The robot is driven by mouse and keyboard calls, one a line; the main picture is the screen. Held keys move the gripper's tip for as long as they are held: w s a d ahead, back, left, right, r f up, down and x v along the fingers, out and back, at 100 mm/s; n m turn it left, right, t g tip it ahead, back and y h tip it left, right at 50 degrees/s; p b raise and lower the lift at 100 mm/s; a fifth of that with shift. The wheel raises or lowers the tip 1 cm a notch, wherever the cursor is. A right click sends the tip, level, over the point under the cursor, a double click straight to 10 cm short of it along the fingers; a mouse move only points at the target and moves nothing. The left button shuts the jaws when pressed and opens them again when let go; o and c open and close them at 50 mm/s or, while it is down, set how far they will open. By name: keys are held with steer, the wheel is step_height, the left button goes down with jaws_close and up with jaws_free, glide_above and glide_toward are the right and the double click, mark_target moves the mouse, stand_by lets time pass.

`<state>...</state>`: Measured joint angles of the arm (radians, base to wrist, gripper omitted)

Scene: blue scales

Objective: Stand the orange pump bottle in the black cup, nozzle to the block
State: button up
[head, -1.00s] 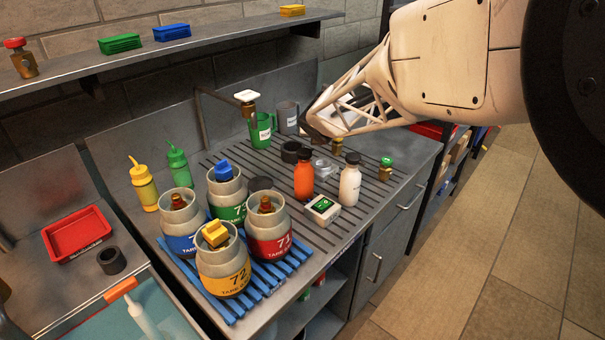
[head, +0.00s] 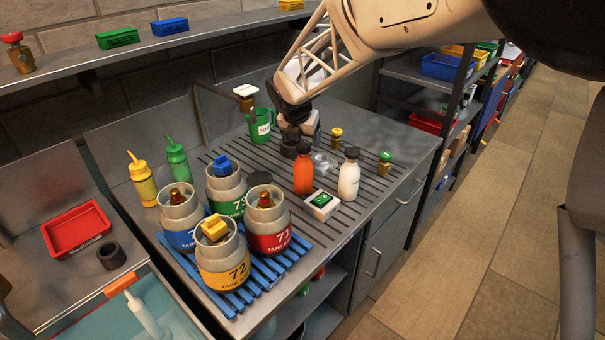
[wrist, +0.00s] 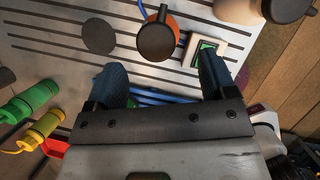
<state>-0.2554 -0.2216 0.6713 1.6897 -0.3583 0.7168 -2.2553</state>
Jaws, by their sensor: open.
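The orange bottle (head: 303,175) with a black top stands upright on the slatted bench in the head view. In the wrist view its black pump top (wrist: 156,42) is seen from above, with a short dark nozzle toward the upper edge. My gripper (wrist: 162,75) is open and empty, above the bench behind the bottle.
A white bottle (head: 349,175) stands right of the orange one. Grey pots (head: 223,262) fill a blue rack (head: 270,268) at front. Yellow (head: 143,180) and green (head: 176,160) squeeze bottles stand left. A green mug (head: 260,126) is behind.

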mark_target(303, 147)
steer(key=shift+f, duration=0.1)
steer(key=shift+x, duration=1.2)
steer(key=shift+w+f, duration=0.1)
steer(key=shift+x, duration=2.5)
steer(key=shift+w+a, duration=0.1)
steer(key=shift+a, duration=0.05)
steer(key=shift+c, duration=0.4)
